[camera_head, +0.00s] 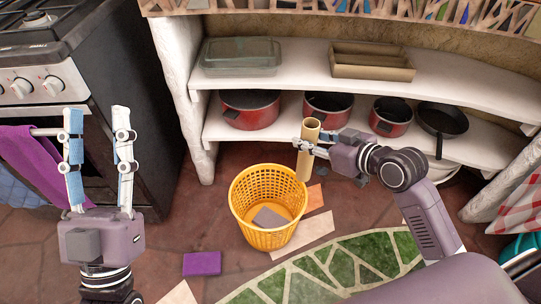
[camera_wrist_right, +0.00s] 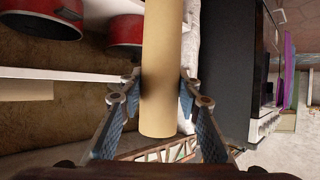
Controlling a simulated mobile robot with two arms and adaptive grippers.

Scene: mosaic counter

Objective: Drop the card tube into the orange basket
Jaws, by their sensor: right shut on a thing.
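The card tube (camera_head: 305,163) is a tan cylinder held upright in my right gripper (camera_head: 308,148), just right of the basket in the head view. In the right wrist view the tube (camera_wrist_right: 163,60) lies between the two fingers of the right gripper (camera_wrist_right: 160,95), which are shut on it. The orange basket (camera_head: 250,241) stands on the floor, with a greyish flat piece (camera_head: 270,217) showing inside it. The tube overlaps the area by the basket's right rim in the picture. My left gripper (camera_head: 97,112) is open and empty, in front of the stove.
A white shelf (camera_head: 300,87) behind holds red pots (camera_head: 249,118), a black pan (camera_head: 442,120), a glass dish and a tan tray. A stove (camera_head: 60,85) stands at left. A purple block (camera_head: 202,264) and flat tiles lie around the basket, beside a green patterned floor area (camera_head: 335,265).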

